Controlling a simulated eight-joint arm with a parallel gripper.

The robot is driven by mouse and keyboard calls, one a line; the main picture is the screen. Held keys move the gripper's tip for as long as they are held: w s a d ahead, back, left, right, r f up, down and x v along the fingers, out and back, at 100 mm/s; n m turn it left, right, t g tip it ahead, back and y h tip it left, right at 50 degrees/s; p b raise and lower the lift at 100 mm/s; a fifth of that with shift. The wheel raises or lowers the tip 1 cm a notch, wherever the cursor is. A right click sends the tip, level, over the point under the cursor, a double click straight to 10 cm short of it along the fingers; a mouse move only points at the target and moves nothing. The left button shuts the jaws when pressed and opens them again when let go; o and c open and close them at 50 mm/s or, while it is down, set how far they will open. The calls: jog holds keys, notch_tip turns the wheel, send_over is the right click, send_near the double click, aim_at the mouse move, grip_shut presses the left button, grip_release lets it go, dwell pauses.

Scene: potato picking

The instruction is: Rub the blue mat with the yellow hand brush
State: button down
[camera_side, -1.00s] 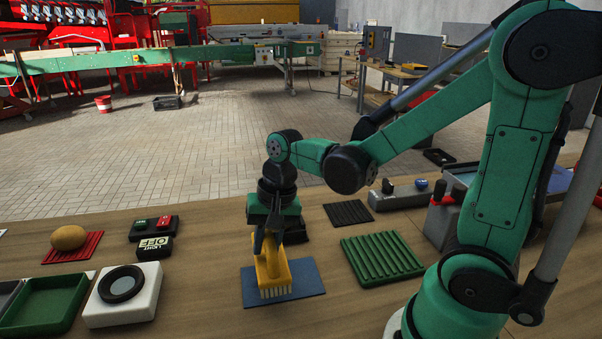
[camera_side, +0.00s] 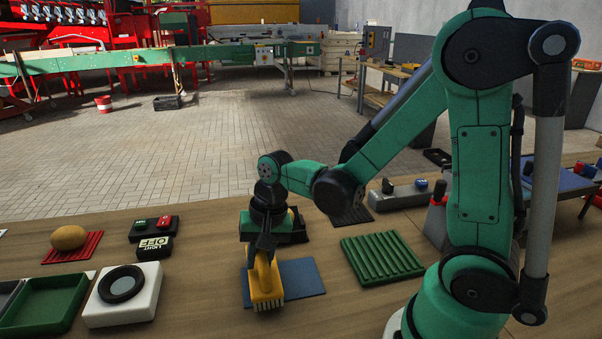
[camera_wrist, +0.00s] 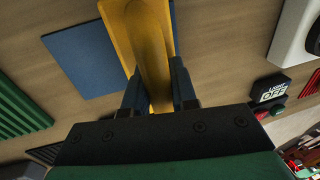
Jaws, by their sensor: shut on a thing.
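The yellow hand brush (camera_side: 265,284) is upright in my gripper (camera_side: 264,250), bristles down, at the left part of the blue mat (camera_side: 303,278). Its bristles reach about the mat's front left edge; I cannot tell whether they touch. In the wrist view the brush handle (camera_wrist: 147,45) runs between the two dark fingers of my gripper (camera_wrist: 150,85), which are shut on it. The blue mat (camera_wrist: 82,60) also shows there, with the brush over its edge. The brush and gripper hide the mat's left part.
A green ribbed tray (camera_side: 382,258) lies right of the mat. A white block with a black ring (camera_side: 122,297), a green tray (camera_side: 45,306) and a potato (camera_side: 69,238) on a red ribbed mat (camera_side: 74,256) are at the left. Bare table lies in front of the mat.

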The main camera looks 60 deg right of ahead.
jog(key=shift+s+d, duration=0.4)
jog(key=shift+s, duration=0.2)
jog(key=shift+w+a, duration=1.3)
jog(key=shift+a, duration=0.1)
jog(key=shift+s+d, duration=1.35)
jog(key=shift+d, duration=0.05)
jog(key=w+a+v, duration=0.1)
jog(key=v, duration=0.7)
jog(key=shift+a+r, duration=0.15)
jog(key=shift+r, duration=0.05)
jog(key=shift+w, duration=0.15)
